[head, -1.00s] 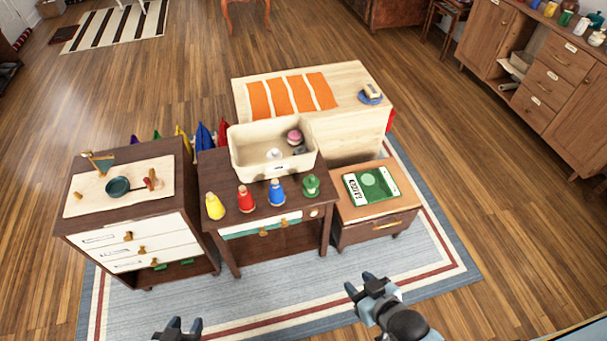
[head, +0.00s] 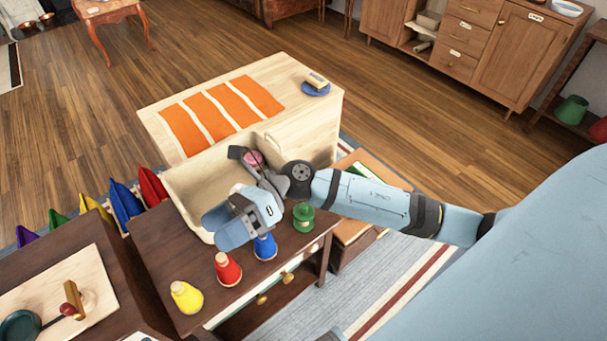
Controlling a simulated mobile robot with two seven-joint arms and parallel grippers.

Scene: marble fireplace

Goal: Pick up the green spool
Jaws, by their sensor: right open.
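The green spool (head: 304,217) stands upright on the dark wooden table (head: 160,270), near its right front corner. It is last in a row after a yellow, a red and a blue peg. My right gripper (head: 250,164) reaches over the cream bin, up and left of the spool, and is apart from it. Its jaws are open, though my wrist hides part of them. A small dark tip at the bottom edge looks like my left gripper (head: 330,335); its jaws cannot be made out.
The cream bin (head: 183,204) stands behind the pegs with a pink item (head: 254,157) in it. The yellow peg (head: 187,298), red peg (head: 228,270) and blue peg (head: 265,247) stand left of the spool. A pale wooden chest (head: 298,118) is behind. My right forearm passes close above the spool.

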